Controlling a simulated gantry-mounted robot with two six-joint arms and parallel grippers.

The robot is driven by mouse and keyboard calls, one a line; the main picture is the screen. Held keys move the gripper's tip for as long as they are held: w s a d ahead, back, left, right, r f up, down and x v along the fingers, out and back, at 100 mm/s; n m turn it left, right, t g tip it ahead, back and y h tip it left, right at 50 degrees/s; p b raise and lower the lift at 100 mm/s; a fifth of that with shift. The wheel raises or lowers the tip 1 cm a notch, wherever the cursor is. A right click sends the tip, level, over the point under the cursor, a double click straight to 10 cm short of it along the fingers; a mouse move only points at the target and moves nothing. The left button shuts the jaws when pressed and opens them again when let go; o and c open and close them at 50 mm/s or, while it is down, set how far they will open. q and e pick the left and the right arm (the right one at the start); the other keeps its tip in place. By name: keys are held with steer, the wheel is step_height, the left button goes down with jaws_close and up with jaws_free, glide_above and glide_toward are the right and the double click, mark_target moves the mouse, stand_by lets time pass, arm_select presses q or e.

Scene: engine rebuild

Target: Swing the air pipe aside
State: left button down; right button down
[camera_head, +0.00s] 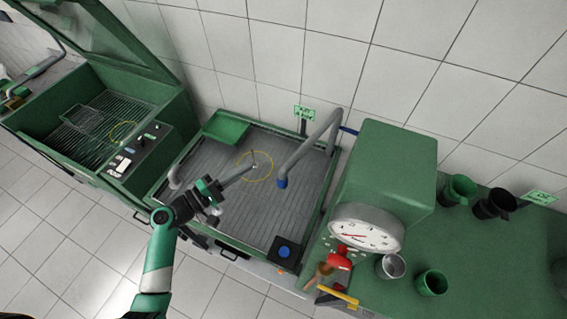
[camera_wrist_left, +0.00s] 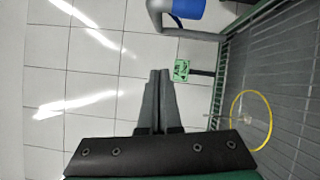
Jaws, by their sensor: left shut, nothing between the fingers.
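The air pipe (camera_head: 312,141) is a grey bent tube with a blue end (camera_head: 282,182). It rises at the back right of the dark slatted wash tray (camera_head: 215,160) and hangs over its right part. In the left wrist view, the pipe's blue end (camera_wrist_left: 188,8) and a grey curved part (camera_wrist_left: 155,14) show at the top, beyond my fingertips. My left gripper (camera_head: 249,168) is shut and empty over the tray, left of the pipe and apart from it. It also shows in the left wrist view (camera_wrist_left: 159,72). My right gripper is out of view.
A yellow ring (camera_head: 238,167) marks the tray. A green bin (camera_head: 226,129) sits at its back left, a blue-topped block (camera_head: 284,252) at its front. An open-lidded green cabinet (camera_head: 100,110) stands left.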

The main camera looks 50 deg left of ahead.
arm_select(q)
steer(key=w+d+r+p, duration=0.1)
steer(key=w+d, duration=0.4)
steer(key=w, duration=0.5)
steer(key=shift+w+r, duration=0.3)
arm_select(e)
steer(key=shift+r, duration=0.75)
